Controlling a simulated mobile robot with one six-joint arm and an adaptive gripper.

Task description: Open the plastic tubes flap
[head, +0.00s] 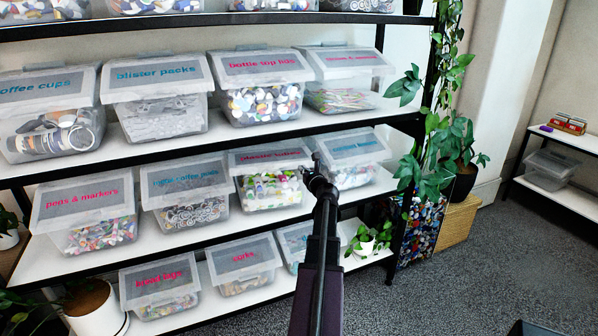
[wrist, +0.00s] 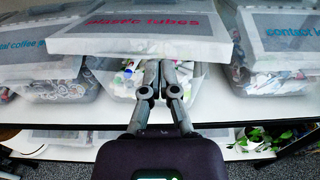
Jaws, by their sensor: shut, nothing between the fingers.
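The plastic tubes bin is a clear box of mixed tubes (head: 265,192) on the middle shelf. Its flap (head: 262,160) has a dark panel with red lettering. In the wrist view the flap (wrist: 120,42) lies across the top of the bin (wrist: 118,85), its front edge overhanging; it looks down. My gripper (head: 315,162) is at the right front corner of the bin in the head view. In the wrist view my gripper (wrist: 153,68) is shut and empty, fingertips just below the flap's front edge, before the bin's front. I cannot tell whether they touch the flap.
A coffee pods bin (head: 190,200) stands close on the left and a contact lens bin (head: 352,165) close on the right. A bottle top lids bin (head: 262,90) sits on the shelf above. A hanging plant (head: 440,150) is at the shelf's right end. The floor (head: 450,260) is clear.

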